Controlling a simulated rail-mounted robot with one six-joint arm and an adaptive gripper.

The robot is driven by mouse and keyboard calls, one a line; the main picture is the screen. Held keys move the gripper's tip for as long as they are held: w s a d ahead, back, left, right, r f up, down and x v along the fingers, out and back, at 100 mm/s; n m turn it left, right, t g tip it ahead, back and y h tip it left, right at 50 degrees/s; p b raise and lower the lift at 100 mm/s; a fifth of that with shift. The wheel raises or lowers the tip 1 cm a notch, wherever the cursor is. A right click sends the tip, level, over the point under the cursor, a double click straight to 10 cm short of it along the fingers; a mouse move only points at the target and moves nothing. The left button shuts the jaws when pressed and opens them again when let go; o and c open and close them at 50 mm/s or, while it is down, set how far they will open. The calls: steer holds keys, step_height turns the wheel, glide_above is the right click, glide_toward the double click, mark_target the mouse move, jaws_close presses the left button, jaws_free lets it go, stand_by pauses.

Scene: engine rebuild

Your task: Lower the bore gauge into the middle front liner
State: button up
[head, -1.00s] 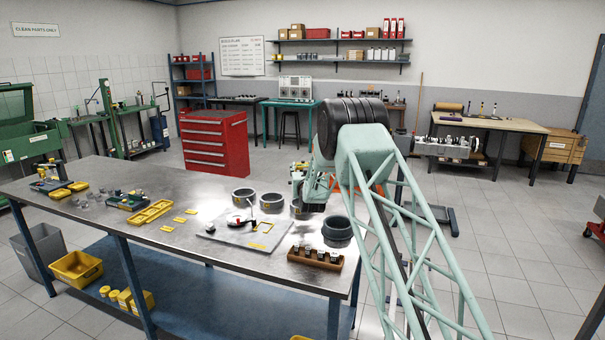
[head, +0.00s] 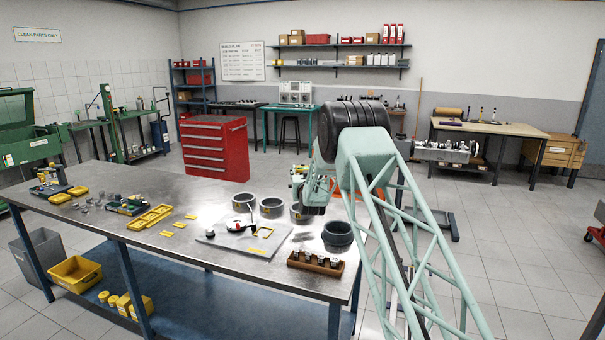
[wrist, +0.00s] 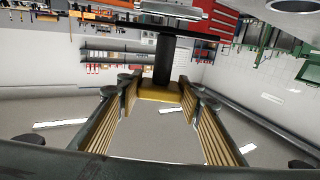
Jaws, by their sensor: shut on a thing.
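My gripper (head: 313,209) hangs at the right part of the bench, seen from behind and partly hidden by my arm. In the wrist view, its ribbed yellow finger pads (wrist: 160,110) stand on both sides of a yellow block with a dark upright stem (wrist: 164,62), which looks like the bore gauge. In the head view the gauge cannot be made out. Dark grey ring-shaped liners stand on the bench: one at left (head: 243,202), one in the middle (head: 271,207), one partly behind my gripper (head: 297,214), and one nearer (head: 338,234). No liner shows clearly around the gauge.
A brown wooden rack (head: 316,263) with several small parts stands at the bench's near edge. Yellow trays (head: 150,217) lie further left. A red tool cabinet (head: 215,148) stands behind the bench.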

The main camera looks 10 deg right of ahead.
steer(key=shift+r, duration=0.65)
steer(key=shift+r+b, duration=0.4)
steer(key=shift+r, duration=0.2)
steer(key=shift+s+f, duration=0.2)
steer(key=shift+s, duration=0.25)
steer(key=s+f, duration=0.3)
steer(key=s, duration=1.3)
steer(key=s+f+y, duration=0.1)
steer(key=s+f, duration=0.1)
steer(key=s, duration=1.4)
steer(key=shift+s+a+f+n, duration=0.15)
steer(key=shift+s+f+n, duration=0.05)
steer(key=shift+f+n, duration=0.2)
